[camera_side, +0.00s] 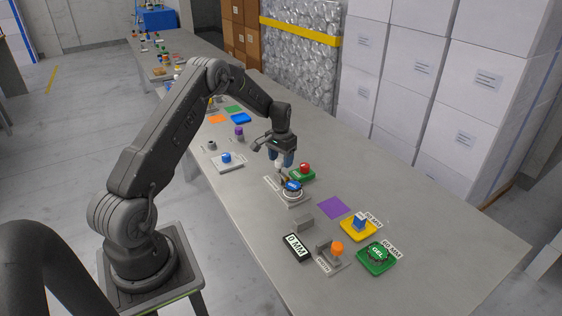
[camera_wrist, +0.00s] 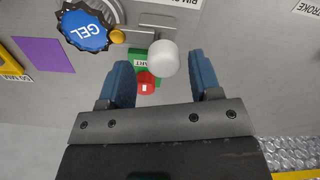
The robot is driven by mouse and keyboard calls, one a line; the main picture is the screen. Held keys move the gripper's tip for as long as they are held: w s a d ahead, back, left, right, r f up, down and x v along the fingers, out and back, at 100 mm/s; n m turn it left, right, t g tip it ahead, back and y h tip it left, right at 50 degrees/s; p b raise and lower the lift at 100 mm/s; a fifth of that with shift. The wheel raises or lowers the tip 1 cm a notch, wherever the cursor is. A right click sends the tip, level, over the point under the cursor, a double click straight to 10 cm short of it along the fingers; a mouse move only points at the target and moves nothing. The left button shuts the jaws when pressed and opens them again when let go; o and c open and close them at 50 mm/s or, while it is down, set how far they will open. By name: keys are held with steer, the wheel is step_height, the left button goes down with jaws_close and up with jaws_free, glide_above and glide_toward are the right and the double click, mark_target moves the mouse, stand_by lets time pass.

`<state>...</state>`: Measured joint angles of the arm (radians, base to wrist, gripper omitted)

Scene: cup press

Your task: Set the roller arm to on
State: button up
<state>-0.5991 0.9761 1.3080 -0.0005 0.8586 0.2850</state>
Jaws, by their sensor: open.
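My gripper (camera_side: 281,160) is above the cup press, with its blue fingers pointing down. In the wrist view my gripper (camera_wrist: 161,69) is open, and a rounded white knob (camera_wrist: 163,57) lies between the fingers, apart from both. A grey bar and a small brass roller (camera_wrist: 116,36) are beside the knob, next to the blue lid marked GEL (camera_wrist: 83,27). These look like the roller arm, but how they join is partly hidden. In the side view the blue lid (camera_side: 292,185) sits on the press below my gripper. No clear on or off marking shows.
A red button on a green box (camera_side: 304,170) stands close by the press. A purple mat (camera_side: 333,207), a yellow tray (camera_side: 360,230), a green tray (camera_side: 376,257) and a 0 MM display (camera_side: 295,246) are nearer the front. White boxes (camera_side: 462,137) stand behind the table.

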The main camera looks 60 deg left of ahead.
step_height(320, 180, up, 13)
steer(key=shift+f, duration=0.2)
steer(key=shift+d, duration=0.1)
steer(key=s+d+r+m+t, duration=0.1)
steer(key=s+d+r, duration=0.3)
steer(key=d+r, duration=0.45)
steer(key=s+d+r+m+t, duration=0.1)
steer(key=s+d+r, duration=0.3)
steer(key=d+r, duration=0.45)
steer(key=s+d+f+t, duration=0.1)
steer(key=s+d, duration=0.6)
steer(key=s, duration=0.2)
steer(key=s+d+f+m+t, duration=0.1)
steer(key=s+d+t, duration=0.1)
steer(key=s+d, duration=0.5)
steer(key=s, duration=0.3)
steer(key=shift+m+t, duration=0.3)
